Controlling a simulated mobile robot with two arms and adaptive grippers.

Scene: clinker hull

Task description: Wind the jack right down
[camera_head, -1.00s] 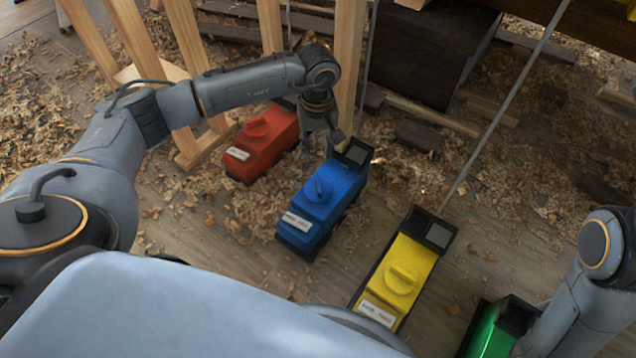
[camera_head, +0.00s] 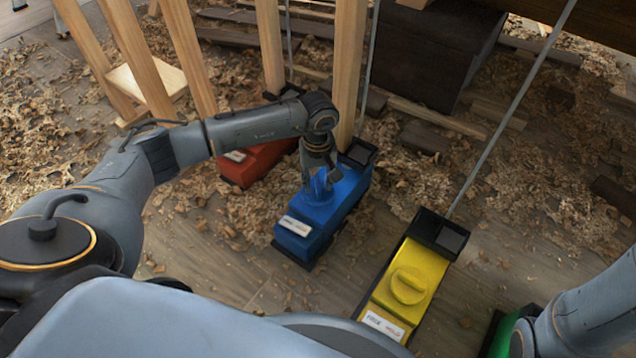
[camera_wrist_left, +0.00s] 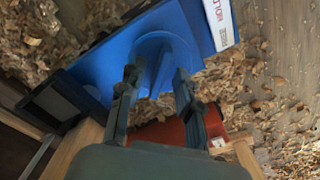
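The blue box (camera_head: 322,212) stands on the floor at the middle of the head view, with a round dial and raised grip on top. The left gripper (camera_head: 318,188) is over this dial, pointing down. In the left wrist view the dial (camera_wrist_left: 163,60) lies between the two fingers (camera_wrist_left: 157,82), which are apart, with the raised grip between them. I see gaps beside the grip; whether a finger touches the dial's rim I cannot tell. The right gripper is out of view; only my right arm shows. No part is clearly marked as a jack.
A yellow box (camera_head: 415,280) with a similar dial stands to the right, and a rod rises from its black end. A green box (camera_head: 503,335) is partly behind my right arm. A red box (camera_head: 250,165) is behind my left arm. Wooden posts (camera_head: 349,70) and shavings surround them.

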